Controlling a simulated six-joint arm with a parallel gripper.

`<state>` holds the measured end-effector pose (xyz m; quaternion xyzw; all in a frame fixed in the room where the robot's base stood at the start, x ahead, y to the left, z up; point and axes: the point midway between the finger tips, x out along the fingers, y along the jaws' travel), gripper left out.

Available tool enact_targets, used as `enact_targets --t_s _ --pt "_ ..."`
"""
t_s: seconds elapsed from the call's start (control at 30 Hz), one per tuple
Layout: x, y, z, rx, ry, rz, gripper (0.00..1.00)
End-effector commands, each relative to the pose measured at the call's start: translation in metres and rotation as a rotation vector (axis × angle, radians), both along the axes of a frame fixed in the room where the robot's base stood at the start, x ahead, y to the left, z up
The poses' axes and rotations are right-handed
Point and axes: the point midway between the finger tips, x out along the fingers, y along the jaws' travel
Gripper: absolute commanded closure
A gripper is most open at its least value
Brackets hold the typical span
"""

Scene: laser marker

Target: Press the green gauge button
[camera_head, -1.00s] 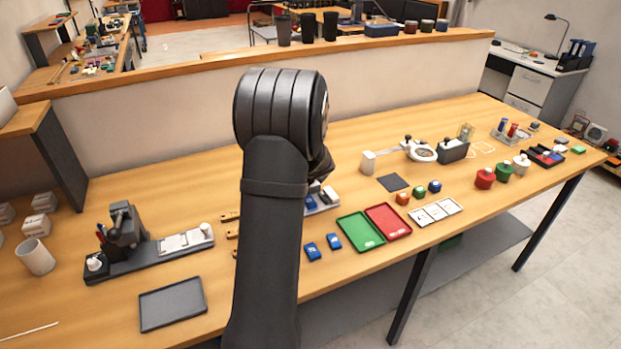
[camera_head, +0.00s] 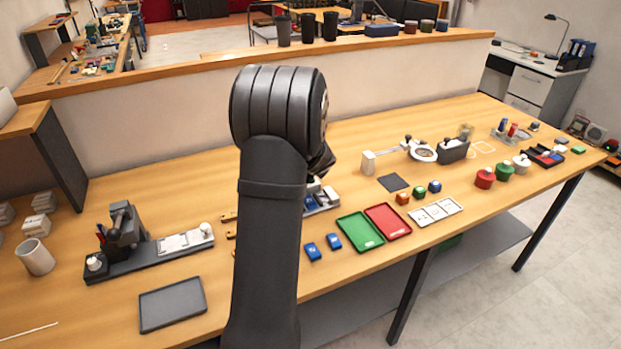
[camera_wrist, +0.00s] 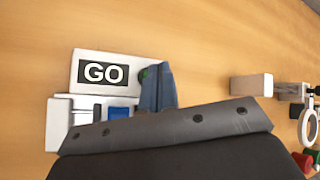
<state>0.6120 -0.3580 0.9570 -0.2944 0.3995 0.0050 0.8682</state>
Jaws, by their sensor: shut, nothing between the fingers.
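The gauge (camera_wrist: 88,86) is a white device with a dark display reading GO, in the wrist view. The green gauge button (camera_wrist: 145,74) shows as a small green patch at its right side, partly covered by my gripper. My gripper (camera_wrist: 158,86) is shut and empty, with its blue-grey fingers right at the button. I cannot tell whether they touch it. In the head view my arm hides most of the gauge (camera_head: 322,198), and the button and fingertips cannot be made out there.
Two blue blocks (camera_head: 323,246), a green tray (camera_head: 360,232) and a red tray (camera_head: 388,220) lie to the right of my arm. A dark fixture (camera_head: 122,238) and a grey tray (camera_head: 172,304) are at left. Bare wood lies beyond the gauge.

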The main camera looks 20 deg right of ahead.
Motion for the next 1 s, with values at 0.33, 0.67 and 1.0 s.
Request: enact_targets --t_s 0.33,0.67,1.0 --pt "0.0 0.0 0.005 -0.001 -0.001 0.001 1.0" --pt "0.0 0.0 0.038 -0.002 -0.003 0.002 1.0" --pt "0.0 0.0 0.05 0.001 0.0 -0.001 1.0"
